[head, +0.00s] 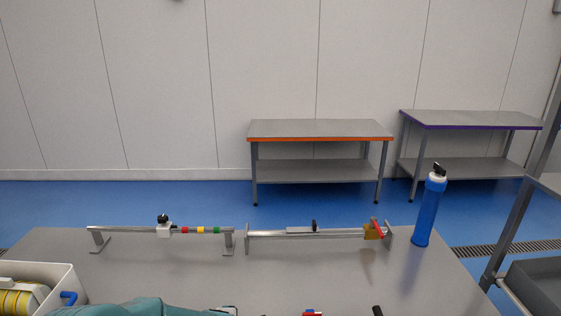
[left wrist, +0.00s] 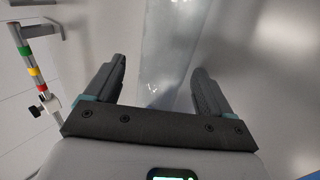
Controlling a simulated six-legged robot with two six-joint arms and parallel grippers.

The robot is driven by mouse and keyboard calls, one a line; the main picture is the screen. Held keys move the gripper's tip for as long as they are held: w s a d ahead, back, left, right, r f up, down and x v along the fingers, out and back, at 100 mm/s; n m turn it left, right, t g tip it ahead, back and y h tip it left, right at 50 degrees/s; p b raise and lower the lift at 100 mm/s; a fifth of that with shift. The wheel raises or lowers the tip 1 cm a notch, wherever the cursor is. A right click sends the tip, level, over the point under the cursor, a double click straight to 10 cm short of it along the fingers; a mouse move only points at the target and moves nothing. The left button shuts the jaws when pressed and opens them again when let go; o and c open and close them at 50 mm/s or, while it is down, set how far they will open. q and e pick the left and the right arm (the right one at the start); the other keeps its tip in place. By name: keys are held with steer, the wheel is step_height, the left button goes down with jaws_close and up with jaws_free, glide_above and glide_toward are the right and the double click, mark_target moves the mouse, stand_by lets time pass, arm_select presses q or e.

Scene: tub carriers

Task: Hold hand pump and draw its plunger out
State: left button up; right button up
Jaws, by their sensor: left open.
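The hand pump is most likely the blue cylinder (head: 429,213) with a white collar and a black top handle. It stands upright near the right edge of the grey table in the head view, with its handle close to the collar. My left gripper (left wrist: 160,75) is open in the left wrist view, its two dark fingers wide apart. A pale, see-through shape (left wrist: 168,50) shows beyond and between the fingers; I cannot tell what it is or whether they touch it. The pump is not seen in the wrist view. My right gripper is not in view.
Two low rail fixtures stand along the table's (head: 300,275) far edge: one with coloured bands (head: 200,230), one with a red lever (head: 377,228). An orange-edged bench (head: 320,130) stands behind.

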arm_select(q)
steer(key=v, duration=1.1)
steer(key=shift+s+r, duration=0.1)
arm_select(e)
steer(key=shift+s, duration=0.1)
